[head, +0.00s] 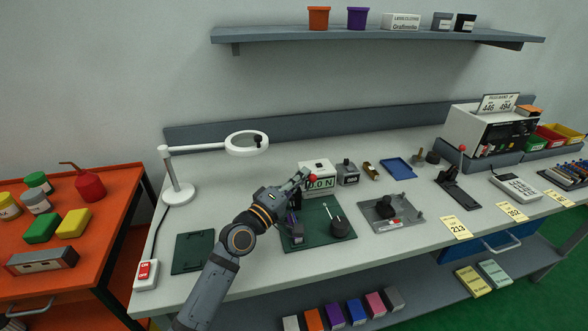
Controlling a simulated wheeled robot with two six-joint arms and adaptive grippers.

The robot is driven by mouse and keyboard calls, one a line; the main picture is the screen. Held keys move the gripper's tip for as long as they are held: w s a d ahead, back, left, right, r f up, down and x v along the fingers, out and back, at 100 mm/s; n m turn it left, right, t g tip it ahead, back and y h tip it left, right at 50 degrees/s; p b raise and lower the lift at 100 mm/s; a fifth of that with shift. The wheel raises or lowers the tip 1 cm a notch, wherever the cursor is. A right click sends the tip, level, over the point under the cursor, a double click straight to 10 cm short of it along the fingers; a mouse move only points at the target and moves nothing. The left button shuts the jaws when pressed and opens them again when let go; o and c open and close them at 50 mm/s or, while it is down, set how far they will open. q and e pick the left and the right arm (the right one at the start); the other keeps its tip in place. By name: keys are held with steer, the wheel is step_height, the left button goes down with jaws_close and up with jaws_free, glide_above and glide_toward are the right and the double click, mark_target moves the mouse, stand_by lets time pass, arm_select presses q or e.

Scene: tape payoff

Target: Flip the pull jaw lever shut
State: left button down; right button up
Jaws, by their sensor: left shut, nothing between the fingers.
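My left gripper (303,178) is shut and empty, above the back left of a dark green plate (322,240) on the bench. A red ball knob (312,177) shows right at its fingertips; I cannot tell whether they touch it. It may belong to the pull jaw lever, but the arm hides the parts below. A dark and purple piece (295,229) shows beside my wrist on the plate. A round black piece (341,228) with a thin pale rod stands on the plate's right. A white box with a "0.0 N" display (318,167) stands behind. My right gripper is not in view.
A magnifier lamp (246,143) stands at the back left. A grey fixture (388,211) lies right of the plate. An orange cart (60,235) stands left. Bare bench lies in front of the plate.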

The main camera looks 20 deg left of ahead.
mark_target(311, 182)
arm_select(q)
steer(key=shift+s+d+f+b, duration=0.75)
steer(key=shift+s+f, duration=0.25)
steer(key=shift+s, duration=0.1)
steer(key=shift+s+d+f, duration=0.1)
steer(key=shift+s+f, duration=0.1)
steer(key=shift+f, duration=0.05)
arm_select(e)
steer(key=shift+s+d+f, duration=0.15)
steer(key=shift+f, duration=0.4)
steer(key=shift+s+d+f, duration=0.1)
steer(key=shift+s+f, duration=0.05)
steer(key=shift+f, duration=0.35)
arm_select(q)
steer(key=shift+f, duration=0.15)
